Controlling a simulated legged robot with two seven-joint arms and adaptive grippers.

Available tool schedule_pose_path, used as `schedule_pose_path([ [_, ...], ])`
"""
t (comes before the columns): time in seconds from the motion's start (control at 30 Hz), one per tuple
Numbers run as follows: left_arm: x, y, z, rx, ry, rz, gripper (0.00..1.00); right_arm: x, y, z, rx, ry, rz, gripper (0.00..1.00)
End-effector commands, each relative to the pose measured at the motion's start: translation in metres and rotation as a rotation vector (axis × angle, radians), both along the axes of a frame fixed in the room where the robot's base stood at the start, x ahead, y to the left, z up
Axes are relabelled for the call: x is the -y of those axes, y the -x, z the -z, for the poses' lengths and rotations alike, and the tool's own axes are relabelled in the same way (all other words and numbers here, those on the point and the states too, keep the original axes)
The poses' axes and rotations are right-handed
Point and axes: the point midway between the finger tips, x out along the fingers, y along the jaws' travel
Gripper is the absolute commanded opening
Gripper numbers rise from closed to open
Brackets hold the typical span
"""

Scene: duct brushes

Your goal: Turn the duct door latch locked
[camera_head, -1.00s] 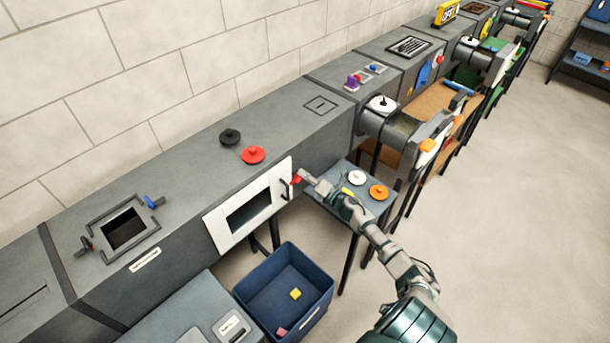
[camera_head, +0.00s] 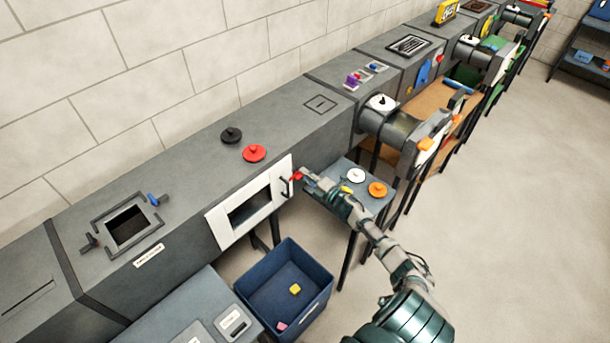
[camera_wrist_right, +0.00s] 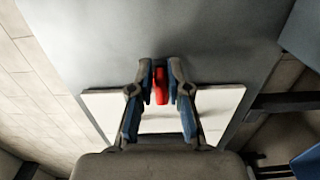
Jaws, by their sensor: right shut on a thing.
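The white duct door (camera_head: 262,198) with a dark window is closed against the front face of the grey duct. A red latch (camera_head: 296,176) sits at the door's right edge, above a black handle (camera_head: 285,187). My right gripper (camera_head: 302,175) reaches the latch from the right. In the right wrist view my right gripper (camera_wrist_right: 160,84) has its two fingers on either side of the red latch (camera_wrist_right: 161,86), shut on it; the white door (camera_wrist_right: 215,103) lies behind. My left gripper is not in view.
A blue bin (camera_head: 286,290) holding small yellow and pink blocks stands below the door. A small table (camera_head: 345,172) with white and orange discs stands under my right arm. Black (camera_head: 231,135) and red (camera_head: 254,153) knobbed discs lie on the duct top.

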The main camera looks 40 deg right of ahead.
Motion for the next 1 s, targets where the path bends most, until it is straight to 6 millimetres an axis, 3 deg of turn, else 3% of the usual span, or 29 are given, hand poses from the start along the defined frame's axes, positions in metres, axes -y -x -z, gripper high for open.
schedule_pose_path([
  [0.27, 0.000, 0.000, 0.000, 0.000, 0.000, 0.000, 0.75, 0.005, 0.000, 0.000, -0.002, 0.000, 0.011, 0.00],
  [0.3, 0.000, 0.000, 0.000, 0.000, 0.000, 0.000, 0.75, 0.005, 0.000, 0.000, -0.002, 0.000, 0.011, 0.21],
  [0.37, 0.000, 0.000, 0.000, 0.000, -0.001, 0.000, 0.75, 0.005, 0.000, 0.000, -0.002, 0.000, 0.010, 0.36],
  [0.73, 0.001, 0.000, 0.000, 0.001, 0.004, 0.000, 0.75, 0.001, 0.004, 0.001, -0.003, 0.001, 0.003, 0.36],
  [0.87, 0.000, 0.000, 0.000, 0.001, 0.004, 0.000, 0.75, 0.002, 0.021, 0.001, -0.004, 0.002, 0.002, 0.36],
  [1.0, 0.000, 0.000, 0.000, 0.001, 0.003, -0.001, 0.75, 0.006, 0.051, 0.002, -0.005, 0.001, 0.003, 0.36],
])
